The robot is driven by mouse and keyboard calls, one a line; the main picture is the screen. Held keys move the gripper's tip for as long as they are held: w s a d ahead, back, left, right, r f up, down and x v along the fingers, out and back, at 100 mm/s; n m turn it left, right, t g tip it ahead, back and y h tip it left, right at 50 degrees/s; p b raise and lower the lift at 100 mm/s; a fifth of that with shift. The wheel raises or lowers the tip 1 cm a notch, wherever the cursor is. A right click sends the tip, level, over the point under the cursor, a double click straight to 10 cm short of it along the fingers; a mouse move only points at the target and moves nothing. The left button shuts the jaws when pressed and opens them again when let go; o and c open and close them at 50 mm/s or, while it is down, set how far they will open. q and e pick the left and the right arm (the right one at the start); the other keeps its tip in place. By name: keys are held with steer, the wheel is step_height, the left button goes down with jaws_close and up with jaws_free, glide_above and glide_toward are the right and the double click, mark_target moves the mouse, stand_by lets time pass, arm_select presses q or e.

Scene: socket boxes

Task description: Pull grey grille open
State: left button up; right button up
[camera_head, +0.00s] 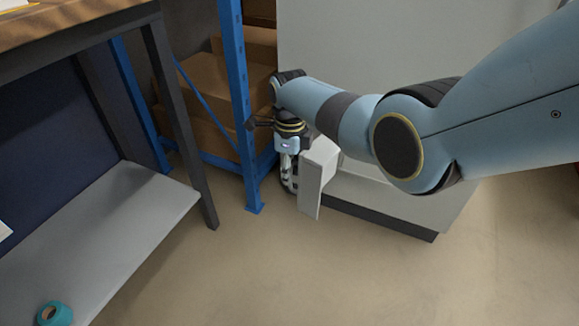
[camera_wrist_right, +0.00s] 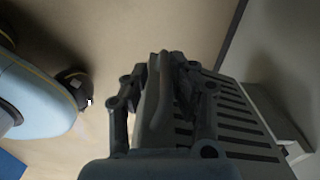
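The grey grille (camera_wrist_right: 235,118) with dark slots fills the lower right of the right wrist view. In the head view it is a pale grey panel (camera_head: 316,182) low on the white cabinet, standing out from its front at an angle. My right gripper (camera_head: 289,182) is at the panel's left side, partly hidden by its own wrist. In the right wrist view my right gripper (camera_wrist_right: 162,72) has its fingers on both sides of a raised grey bar (camera_wrist_right: 158,112) on the grille and appears closed on it. My left gripper is not in view.
The white cabinet (camera_head: 400,204) stands behind my right arm. A blue rack (camera_head: 238,100) with cardboard boxes (camera_head: 194,97) is close to the gripper's left. A workbench (camera_head: 75,30) with a grey lower shelf (camera_head: 110,235) is at left. The floor (camera_head: 300,275) in front is clear.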

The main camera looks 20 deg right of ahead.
step_height(320, 180, up, 12)
stand_by(0.5)
stand_by(0.3)
